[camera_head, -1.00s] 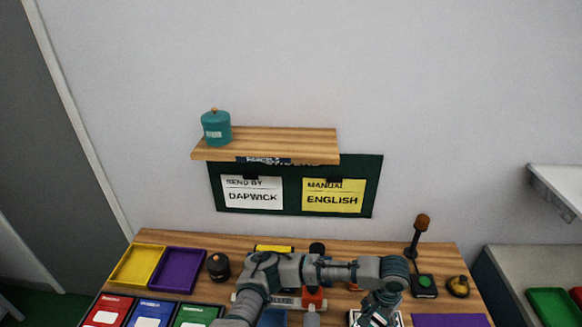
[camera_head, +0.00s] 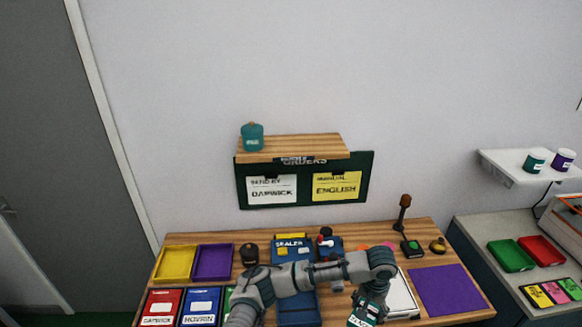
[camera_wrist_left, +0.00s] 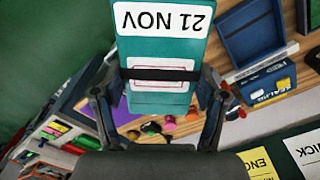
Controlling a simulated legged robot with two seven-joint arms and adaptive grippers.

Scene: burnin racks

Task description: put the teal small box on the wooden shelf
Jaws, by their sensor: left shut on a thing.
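The teal small box (camera_wrist_left: 160,52) has a white label reading "21 NOV" and a dark band across it. My left gripper (camera_wrist_left: 160,105) is shut on it, one finger on each side. In the head view the left gripper (camera_head: 367,303) is above the bench's front, and a small part of the box (camera_head: 360,322) shows at the bottom edge. The wooden shelf (camera_head: 310,146) is on the wall, behind and above the gripper, well apart from the box. A teal lidded canister (camera_head: 252,138) stands on its left end. My right gripper is not in view.
The shelf's middle and right are clear. Below it hangs a dark green board (camera_head: 305,184) with two notes. The wooden bench (camera_head: 215,233) holds a yellow tray (camera_head: 174,263), purple tray (camera_head: 213,263), a blue sealer (camera_head: 290,248), a lamp-like post (camera_head: 404,215) and a purple mat (camera_head: 448,290).

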